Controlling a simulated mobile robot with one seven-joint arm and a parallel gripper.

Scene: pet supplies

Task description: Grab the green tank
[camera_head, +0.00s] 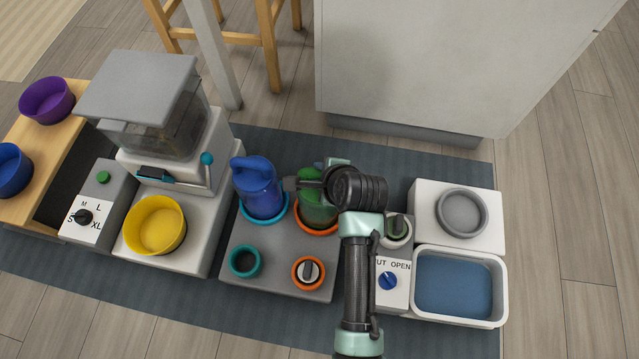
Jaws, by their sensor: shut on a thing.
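The green tank (314,213) stands upright at the orange ring (318,232) on the grey base (240,272), right of the blue tank. My gripper (308,185) reaches in from the right and is shut on the upper part of the green tank. My wrist and arm cover the tank's right side, and the exact finger contact is partly hidden. I cannot tell whether the tank is seated in the ring or slightly raised.
A blue tank (258,188) stands close on the left. A grey feeder with a yellow bowl (155,226) is farther left. A water basin (454,286) and grey bowl (462,212) lie to the right. A white cabinet (420,65) stands behind.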

